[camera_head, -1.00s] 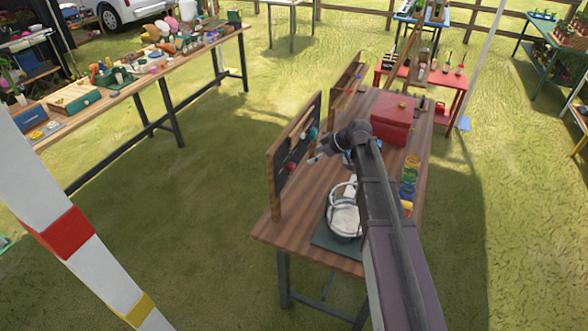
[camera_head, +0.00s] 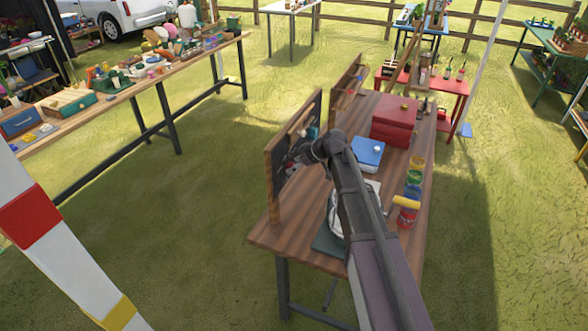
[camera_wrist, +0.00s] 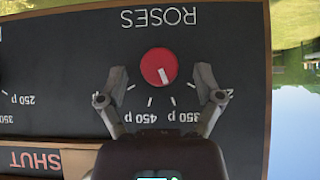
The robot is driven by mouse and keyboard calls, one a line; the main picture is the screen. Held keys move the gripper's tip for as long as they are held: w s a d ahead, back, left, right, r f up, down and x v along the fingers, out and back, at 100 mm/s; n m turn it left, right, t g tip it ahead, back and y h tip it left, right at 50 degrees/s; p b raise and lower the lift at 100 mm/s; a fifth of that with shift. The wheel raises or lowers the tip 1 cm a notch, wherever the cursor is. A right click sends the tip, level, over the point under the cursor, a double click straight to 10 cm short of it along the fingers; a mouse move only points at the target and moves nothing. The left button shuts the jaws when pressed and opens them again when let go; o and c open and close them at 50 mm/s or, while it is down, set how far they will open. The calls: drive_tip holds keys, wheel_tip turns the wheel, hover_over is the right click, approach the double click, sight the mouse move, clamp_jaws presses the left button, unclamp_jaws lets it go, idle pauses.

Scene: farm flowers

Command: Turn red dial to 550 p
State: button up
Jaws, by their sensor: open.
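The red dial (camera_wrist: 159,67) sits on a dark board (camera_wrist: 60,60) under the word ROSES in the wrist view. Its white mark points down and slightly right, toward the tick near the 350 label (camera_wrist: 186,116). The 450 p label (camera_wrist: 137,117) is to the left of that; these price labels appear upside down. I cannot make out a 550 p label. My gripper (camera_wrist: 161,88) is open, its fingers on either side of the dial and apart from it. In the head view my arm hides most of the dial area of the upright board (camera_head: 272,180).
A SHUT sign (camera_wrist: 35,160) shows at lower left in the wrist view. On the wooden table (camera_head: 275,232) are a blue box (camera_head: 368,153), a red box (camera_head: 393,128) and several coloured rolls or jars (camera_head: 413,178). Open grass lies left of the table.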

drive_tip(key=shift+a+f, duration=0.2)
drive_tip(key=shift+f, duration=0.05)
drive_tip(key=shift+w, duration=0.1)
drive_tip(key=c, duration=1.1)
drive_tip(key=shift+w+d, duration=0.1)
drive_tip(key=shift+d, duration=0.1)
drive_tip(key=shift+c, duration=0.2)
drive_tip(key=shift+a, duration=0.15)
